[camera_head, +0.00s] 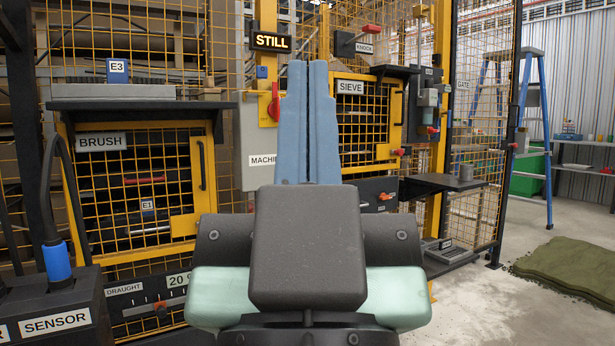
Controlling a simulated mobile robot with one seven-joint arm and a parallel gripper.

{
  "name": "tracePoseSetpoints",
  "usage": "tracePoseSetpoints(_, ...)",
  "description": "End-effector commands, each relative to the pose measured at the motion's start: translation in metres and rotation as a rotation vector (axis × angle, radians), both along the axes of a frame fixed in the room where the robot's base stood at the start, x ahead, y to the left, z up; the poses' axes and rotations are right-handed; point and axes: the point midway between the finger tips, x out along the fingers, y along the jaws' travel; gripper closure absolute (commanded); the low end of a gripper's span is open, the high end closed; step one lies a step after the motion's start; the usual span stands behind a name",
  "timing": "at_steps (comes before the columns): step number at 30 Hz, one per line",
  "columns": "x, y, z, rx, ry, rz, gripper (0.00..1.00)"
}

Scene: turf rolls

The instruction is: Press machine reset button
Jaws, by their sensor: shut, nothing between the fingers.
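My gripper (308,68) is in the centre of the view, its two long blue fingers pointing up and closed together with only a thin dark line between them. A pale grey machine panel (253,150) stands behind it to the left. Its label (263,160) reads "MACHI" before my finger covers the rest. A red switch handle (274,103) on a yellow plate (268,88) is just left of the fingers. I cannot make out a reset button; my gripper hides part of the panel. I cannot tell the gap between fingertips and panel.
A lit sign (271,42) reads "STILL". Yellow mesh doors marked "BRUSH" (102,141) and "SIEVE" (351,87) flank the panel. A dark shelf (445,182) juts out at right. A sensor box (56,323) is at lower left. A turf piece (575,268) lies on open floor at right.

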Motion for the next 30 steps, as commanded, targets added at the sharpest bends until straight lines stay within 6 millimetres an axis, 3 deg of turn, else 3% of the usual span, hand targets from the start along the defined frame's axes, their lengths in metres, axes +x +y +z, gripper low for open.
tracePoseSetpoints(20,0.0,0.0,0.002,0.0,0.0,0.0,1.0)
tracePoseSetpoints(26,0.0,0.0,0.027,0.0,0.0,0.0,1.0)
tracePoseSetpoints(30,0.0,0.0,0.063,0.0,0.0,0.0,1.0)
